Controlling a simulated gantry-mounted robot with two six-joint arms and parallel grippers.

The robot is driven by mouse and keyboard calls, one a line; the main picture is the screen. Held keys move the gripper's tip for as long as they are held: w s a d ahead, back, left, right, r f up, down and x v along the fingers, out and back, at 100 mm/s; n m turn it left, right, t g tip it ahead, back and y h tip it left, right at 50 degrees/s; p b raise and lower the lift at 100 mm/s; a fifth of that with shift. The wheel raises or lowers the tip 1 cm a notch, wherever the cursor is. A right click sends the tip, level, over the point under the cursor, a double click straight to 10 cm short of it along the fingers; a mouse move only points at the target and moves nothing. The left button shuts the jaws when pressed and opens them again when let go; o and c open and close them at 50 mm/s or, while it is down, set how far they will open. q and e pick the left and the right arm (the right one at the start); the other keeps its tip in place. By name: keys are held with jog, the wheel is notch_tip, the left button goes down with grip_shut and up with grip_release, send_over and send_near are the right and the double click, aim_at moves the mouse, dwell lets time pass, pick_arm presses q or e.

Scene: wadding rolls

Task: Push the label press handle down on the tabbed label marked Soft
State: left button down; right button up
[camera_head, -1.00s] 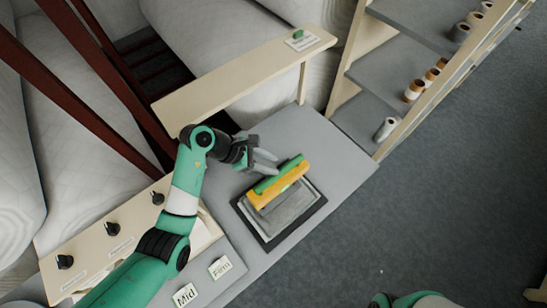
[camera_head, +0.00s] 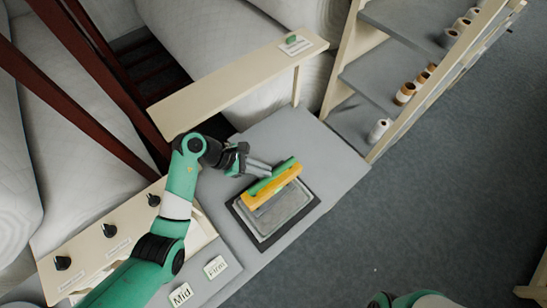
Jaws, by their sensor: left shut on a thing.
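The label press is a grey plate on a black base (camera_head: 246,218), with a yellow bar (camera_head: 272,188) and a green handle (camera_head: 283,169) along its top. It stands on the grey bench. My left gripper (camera_head: 268,172) is at the press's upper left side, its fingers shut on the green handle near its left part. The exact contact is small and partly hidden by the fingers. No label marked Soft can be read; anything under the press is hidden. My right gripper is out of view; only a piece of my green arm shows at the bottom edge.
Labels marked Mid (camera_head: 180,294) and Firm (camera_head: 215,267) lie on the bench's front left. A cream panel with black knobs (camera_head: 109,230) is at left. A cream raised board (camera_head: 240,82) spans behind the press. Shelves (camera_head: 385,80) with several rolls stand at right.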

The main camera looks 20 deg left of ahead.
pick_arm(q)
notch_tip(320, 180, down, 3)
jog(key=s+a+y, duration=0.1)
jog(key=a, duration=0.1)
jog(key=s+a+r, duration=0.1)
jog(key=a+r, duration=0.1)
jog(key=r, duration=0.3)
jog(key=s+a+r+h, duration=0.1)
jog(key=a+r, duration=0.2)
jog(key=r, duration=0.3)
jog(key=shift+s+a, duration=0.2)
jog(key=shift+s, duration=0.15)
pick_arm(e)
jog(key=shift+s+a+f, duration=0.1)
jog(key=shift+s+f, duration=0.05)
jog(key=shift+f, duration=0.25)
pick_arm(q)
jog(key=shift+r, duration=0.1)
